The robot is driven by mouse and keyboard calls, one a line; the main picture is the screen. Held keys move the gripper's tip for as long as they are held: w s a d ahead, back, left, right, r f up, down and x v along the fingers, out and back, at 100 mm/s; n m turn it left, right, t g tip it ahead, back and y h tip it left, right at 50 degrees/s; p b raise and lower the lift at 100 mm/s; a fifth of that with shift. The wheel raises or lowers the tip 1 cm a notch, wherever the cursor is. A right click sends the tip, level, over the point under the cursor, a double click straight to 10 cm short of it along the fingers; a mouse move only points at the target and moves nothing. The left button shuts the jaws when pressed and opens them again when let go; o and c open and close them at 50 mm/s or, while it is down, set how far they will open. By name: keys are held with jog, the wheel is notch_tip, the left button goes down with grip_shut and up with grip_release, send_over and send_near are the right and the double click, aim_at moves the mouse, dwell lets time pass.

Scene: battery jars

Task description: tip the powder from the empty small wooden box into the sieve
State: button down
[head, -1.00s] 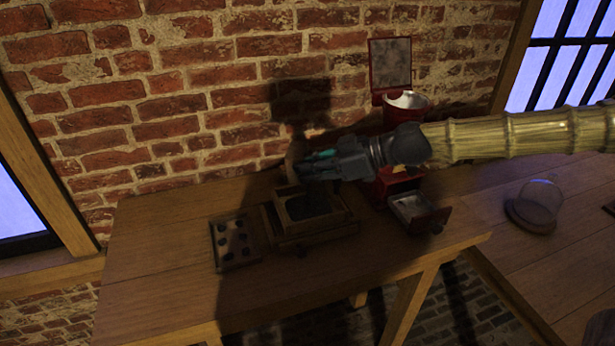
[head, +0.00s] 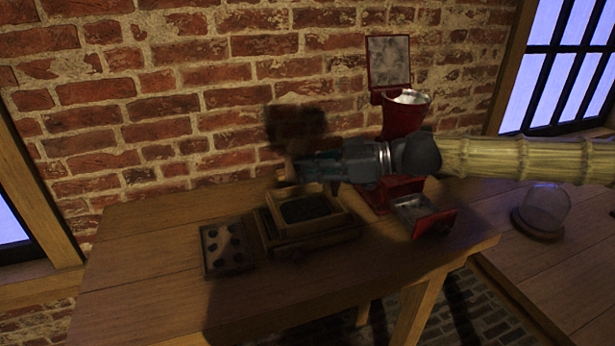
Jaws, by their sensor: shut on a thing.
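My gripper (head: 308,167) is above the back edge of the sieve, near the brick wall. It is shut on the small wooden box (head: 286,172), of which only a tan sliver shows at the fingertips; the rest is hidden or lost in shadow. I cannot see inside the box or tell its tilt clearly. The sieve (head: 292,229) is a square wooden frame on a wider wooden base on the table, below my gripper. Its inside is dark; I cannot tell whether that is powder or mesh.
A tray with several dark round spots (head: 227,262) lies left of the sieve. A red grinder (head: 403,118) with a metal bowl stands behind my arm, its drawer (head: 432,220) open. A glass dome (head: 543,207) is at right. The table's (head: 150,285) front left is clear.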

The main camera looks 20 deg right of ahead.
jog(key=shift+d+f+t+y+b, duration=0.25)
jog(key=shift+y+b, duration=0.35)
jog(key=shift+b, duration=2.2)
jog(key=shift+s+r+b, duration=0.1)
jog(key=shift+r+b, duration=0.05)
jog(key=shift+b, duration=0.45)
jog(key=shift+a+r+p, duration=0.15)
jog(key=shift+r+p, duration=0.15)
jog(key=shift+p, duration=1.2)
jog(key=h+p, duration=0.1)
jog(key=p, duration=0.2)
jog(key=g+h+p, duration=0.1)
jog(key=p, duration=0.3)
jog(key=a+h+p, duration=0.1)
jog(key=p, duration=0.2)
jog(key=shift+w+r, duration=0.2)
jog(key=shift+w, duration=0.05)
jog(key=shift+g+p, duration=0.25)
jog(key=shift+p, duration=0.75)
jog(key=shift+w+a+r+g+h+p, duration=0.15)
jog(key=shift+g+h+p, duration=0.15)
jog(key=shift+h+p, duration=0.6)
jog(key=shift+a+p, duration=0.15)
jog(key=shift+p, duration=1.1)
jog(key=shift+w+a+r+g+h+p, duration=0.15)
jog(key=shift+g+h+p, duration=0.25)
jog(key=shift+h+p, duration=0.4)
jog(key=shift+a+g+h+p, duration=0.15)
jog(key=shift+g+h+p, duration=0.2)
jog(key=shift+p, duration=0.8)
